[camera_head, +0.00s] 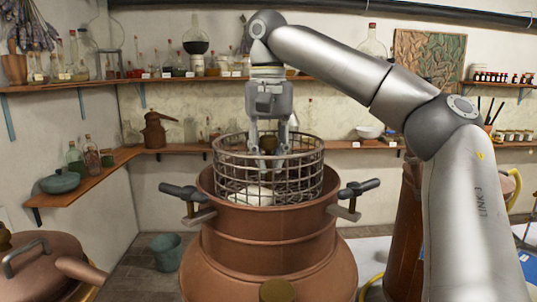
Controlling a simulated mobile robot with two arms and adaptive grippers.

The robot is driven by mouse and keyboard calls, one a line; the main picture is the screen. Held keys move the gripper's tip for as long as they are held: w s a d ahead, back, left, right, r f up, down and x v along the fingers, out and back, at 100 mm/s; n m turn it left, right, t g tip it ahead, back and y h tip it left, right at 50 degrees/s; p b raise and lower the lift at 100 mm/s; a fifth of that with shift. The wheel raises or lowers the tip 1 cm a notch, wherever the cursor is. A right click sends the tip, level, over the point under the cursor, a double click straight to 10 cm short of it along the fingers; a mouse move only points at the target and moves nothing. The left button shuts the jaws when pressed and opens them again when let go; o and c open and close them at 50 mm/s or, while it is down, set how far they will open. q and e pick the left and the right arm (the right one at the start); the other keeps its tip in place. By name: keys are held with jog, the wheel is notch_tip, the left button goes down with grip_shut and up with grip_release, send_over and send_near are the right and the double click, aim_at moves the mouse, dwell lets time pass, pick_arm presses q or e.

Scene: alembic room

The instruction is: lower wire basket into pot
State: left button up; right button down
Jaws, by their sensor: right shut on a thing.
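The round wire basket (310,176) sits at the mouth of the copper pot (265,240). Its lower part is inside the pot opening and its upper part stands above the rim. Something pale (256,195) shows through the mesh at the basket's bottom. The pot has a dark side handle at the left (186,192) and one at the right. My right gripper (268,158) points down into the basket's middle and is shut on the basket, though the grasped part is partly hidden by the fingers and mesh. My left gripper is out of view.
A copper lid (40,262) with a metal handle lies at the lower left. Shelves with bottles and jars line the walls. A tall copper vessel (405,245) stands at the right behind my arm.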

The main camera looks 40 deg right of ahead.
jog(key=shift+f+b, duration=0.75)
jog(key=shift+f, duration=0.55)
jog(key=shift+f, duration=0.4)
jog(key=shift+f+b, duration=1.55)
jog(key=shift+f, duration=1.2)
